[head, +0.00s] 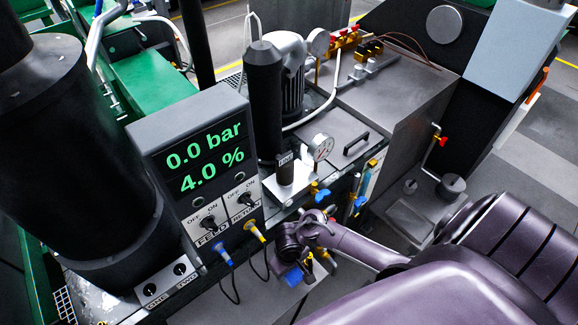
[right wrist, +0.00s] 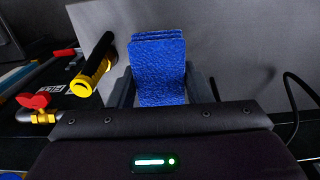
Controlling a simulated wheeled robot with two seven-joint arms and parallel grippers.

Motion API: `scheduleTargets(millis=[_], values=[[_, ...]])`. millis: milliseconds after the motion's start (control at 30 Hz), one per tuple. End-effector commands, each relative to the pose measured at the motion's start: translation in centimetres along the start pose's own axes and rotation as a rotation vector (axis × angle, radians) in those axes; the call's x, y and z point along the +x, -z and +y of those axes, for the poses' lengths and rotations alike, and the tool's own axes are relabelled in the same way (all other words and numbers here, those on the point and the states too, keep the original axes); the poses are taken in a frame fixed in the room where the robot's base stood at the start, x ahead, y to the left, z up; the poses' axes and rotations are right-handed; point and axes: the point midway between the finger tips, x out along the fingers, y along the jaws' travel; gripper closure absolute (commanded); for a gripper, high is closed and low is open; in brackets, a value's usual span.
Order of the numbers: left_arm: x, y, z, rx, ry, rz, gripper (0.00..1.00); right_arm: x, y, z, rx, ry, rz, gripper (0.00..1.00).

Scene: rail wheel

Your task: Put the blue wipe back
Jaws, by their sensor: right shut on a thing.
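The blue wipe (right wrist: 158,70) is a folded, textured blue cloth in the right wrist view. My right gripper (right wrist: 163,88) is shut on it, with a dark finger on either side. The wipe's folded layers show at its top edge. In the head view the wipe (head: 292,276) is a small blue patch below my purple right arm, in front of the machine's front edge. Most of the right gripper's fingers are hidden or too small to make out there. My left gripper is in neither view.
A display box (head: 203,158) reading 0.0 bar and 4.0 % stands left of the wipe, with blue and yellow cables hanging below it. In the right wrist view, a yellow-ended black tube (right wrist: 92,70) and a red-handled valve (right wrist: 34,101) are close left.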

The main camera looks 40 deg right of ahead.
Motion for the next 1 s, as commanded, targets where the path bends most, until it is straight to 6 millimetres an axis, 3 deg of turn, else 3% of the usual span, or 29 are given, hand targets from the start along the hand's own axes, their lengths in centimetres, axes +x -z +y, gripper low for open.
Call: scheduleTargets(millis=[133,567,600,733,1000], values=[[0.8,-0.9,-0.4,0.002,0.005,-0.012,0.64,2.3,0.0,0.1,0.000,-0.002,-0.001,0.76],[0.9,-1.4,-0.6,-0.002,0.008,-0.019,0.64,2.9,0.0,0.0,-0.001,0.000,-0.001,0.76],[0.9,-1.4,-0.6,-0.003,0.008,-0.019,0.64,2.9,0.0,0.0,-0.001,0.000,0.000,0.53],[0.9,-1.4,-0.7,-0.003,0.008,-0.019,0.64,2.8,0.0,0.0,-0.001,0.000,0.000,0.35],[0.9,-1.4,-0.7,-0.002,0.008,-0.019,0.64,2.8,0.0,0.0,-0.001,0.000,0.000,0.33]])
